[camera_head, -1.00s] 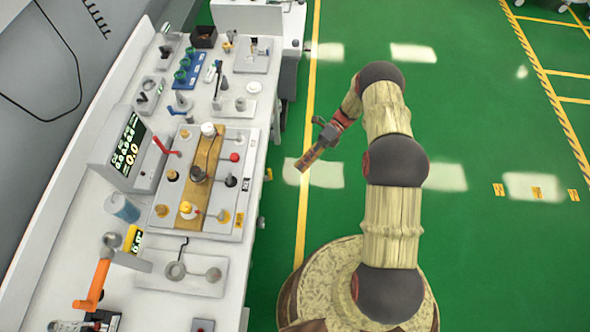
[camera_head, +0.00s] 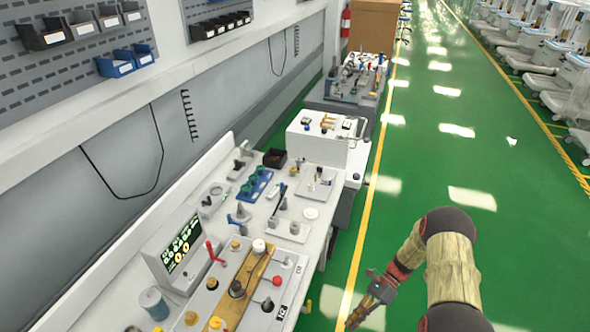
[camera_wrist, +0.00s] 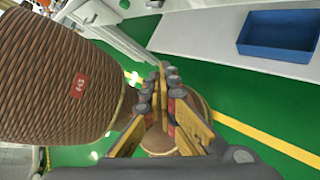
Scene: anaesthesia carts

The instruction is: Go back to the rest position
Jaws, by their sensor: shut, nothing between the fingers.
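My gripper (camera_head: 359,316) is at the lower edge of the head view, over the green floor to the right of the white workbench (camera_head: 331,207). It hangs apart from the bench and points down and left. In the wrist view my gripper (camera_wrist: 165,75) shows with its two fingers close together, and nothing is held between them.
The bench carries a grey board (camera_head: 288,296) with knobs and levers, a display box (camera_head: 177,245) and a blue rack (camera_head: 255,184). A blue tray (camera_wrist: 278,34) shows in the wrist view. The green aisle (camera_head: 420,165) is clear; carts (camera_head: 545,52) line the right.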

